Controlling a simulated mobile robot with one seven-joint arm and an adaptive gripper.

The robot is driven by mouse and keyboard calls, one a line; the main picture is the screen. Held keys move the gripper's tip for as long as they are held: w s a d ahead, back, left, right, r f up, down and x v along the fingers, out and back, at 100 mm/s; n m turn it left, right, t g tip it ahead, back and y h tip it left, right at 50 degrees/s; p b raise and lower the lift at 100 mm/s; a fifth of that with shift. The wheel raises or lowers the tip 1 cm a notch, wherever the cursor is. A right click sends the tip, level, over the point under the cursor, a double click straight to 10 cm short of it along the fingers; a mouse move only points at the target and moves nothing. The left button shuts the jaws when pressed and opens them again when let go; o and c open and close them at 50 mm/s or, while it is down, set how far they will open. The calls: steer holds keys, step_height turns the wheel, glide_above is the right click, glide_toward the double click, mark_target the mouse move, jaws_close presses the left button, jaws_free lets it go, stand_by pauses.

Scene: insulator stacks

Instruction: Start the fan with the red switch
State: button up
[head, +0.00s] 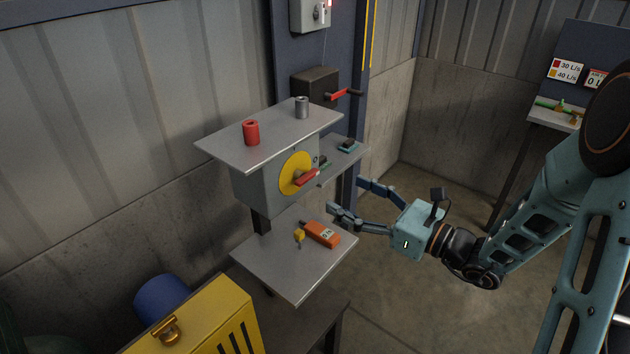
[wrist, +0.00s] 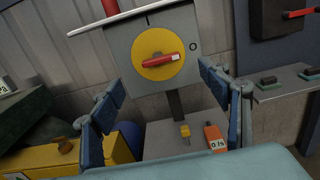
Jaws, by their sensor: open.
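A grey switch box (head: 262,187) carries a yellow disc (head: 291,166) with a red rotary handle (head: 305,181). In the wrist view the red handle (wrist: 158,58) lies nearly level, its pale tip toward an "O" mark (wrist: 194,46) at the right. A short dark mark (wrist: 148,20) is above the disc. My gripper (head: 347,196) is open and empty, to the right of the box and apart from it. In the wrist view the handle shows between and beyond my gripper's fingers (wrist: 160,88). No fan is recognisable.
A dark box (head: 312,84) with a red lever (head: 344,92) is on the post behind. A red cylinder (head: 251,132) and grey cylinder (head: 302,107) stand on the upper shelf. An orange meter (head: 322,234) and yellow piece (head: 299,235) lie on the lower shelf (head: 290,272). A yellow case (head: 205,315) stands front left.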

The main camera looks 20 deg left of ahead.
mark_target(310, 177)
steer(key=p+x, duration=0.1)
steer(key=x, duration=0.8)
steer(key=shift+w+a, duration=0.1)
steer(key=shift+a, duration=0.2)
steer(key=c, duration=1.2)
steer(key=shift+o, duration=0.2)
steer(key=shift+f, duration=0.1)
